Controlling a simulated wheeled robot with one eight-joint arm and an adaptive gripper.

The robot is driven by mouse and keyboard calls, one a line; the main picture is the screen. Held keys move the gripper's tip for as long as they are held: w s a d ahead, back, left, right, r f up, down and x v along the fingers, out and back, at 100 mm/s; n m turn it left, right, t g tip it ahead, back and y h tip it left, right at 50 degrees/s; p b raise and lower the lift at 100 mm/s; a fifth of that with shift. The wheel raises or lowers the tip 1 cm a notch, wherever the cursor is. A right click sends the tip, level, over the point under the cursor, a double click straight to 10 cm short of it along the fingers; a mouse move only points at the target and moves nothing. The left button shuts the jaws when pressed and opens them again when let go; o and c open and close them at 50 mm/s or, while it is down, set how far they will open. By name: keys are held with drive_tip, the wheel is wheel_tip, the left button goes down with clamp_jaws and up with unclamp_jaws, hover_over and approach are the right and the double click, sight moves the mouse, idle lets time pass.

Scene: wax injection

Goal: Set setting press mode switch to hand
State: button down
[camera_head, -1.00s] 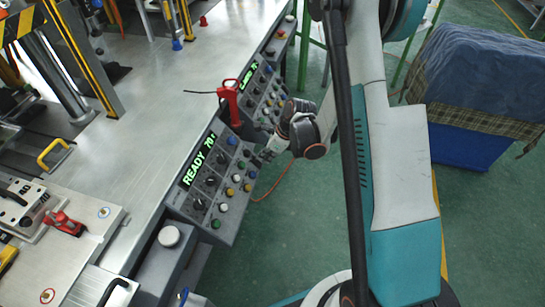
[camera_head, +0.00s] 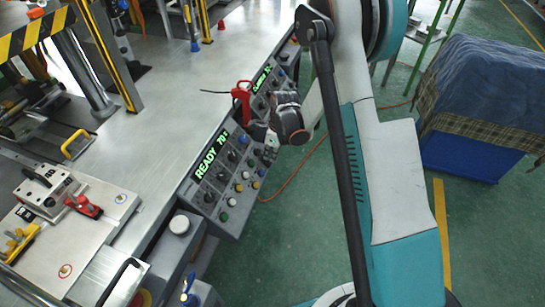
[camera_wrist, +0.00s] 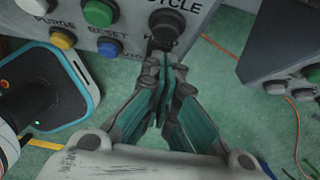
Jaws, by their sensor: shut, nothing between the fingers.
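A grey control panel (camera_head: 232,200) with a green "READY 70" display carries several knobs and coloured buttons. In the wrist view, the panel (camera_wrist: 135,12) shows a round black knob (camera_wrist: 168,25) between the label "CYCLE" and a partly covered label starting with H. I cannot tell whether this knob is the mode switch, or read its setting. My gripper (camera_wrist: 164,62) is shut and empty, its tips at the panel's lower edge just below the knob. Contact cannot be made out. In the head view, my gripper (camera_head: 268,150) is at the panel's right edge, partly hidden by my wrist.
A second control panel (camera_head: 262,92) stands just beyond, with a red-handled tool (camera_head: 242,100) near the gap. A green button (camera_wrist: 97,13), yellow button (camera_wrist: 62,40) and blue button (camera_wrist: 110,47) lie left of the knob. Open green floor (camera_head: 310,210) lies right of the panels.

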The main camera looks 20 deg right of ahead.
drive_tip(key=shift+s+a+r+p, duration=0.1)
drive_tip(key=shift+r+p, duration=0.25)
drive_tip(key=shift+r, duration=0.55)
drive_tip(key=s+d+r+p, duration=0.2)
drive_tip(key=d+r+p, duration=0.1)
drive_tip(key=r, duration=0.9)
drive_tip(key=shift+s+r+p, duration=0.15)
drive_tip(key=shift+r+p, duration=0.1)
drive_tip(key=shift+p, duration=0.65)
drive_tip(key=shift+d+r, duration=0.1)
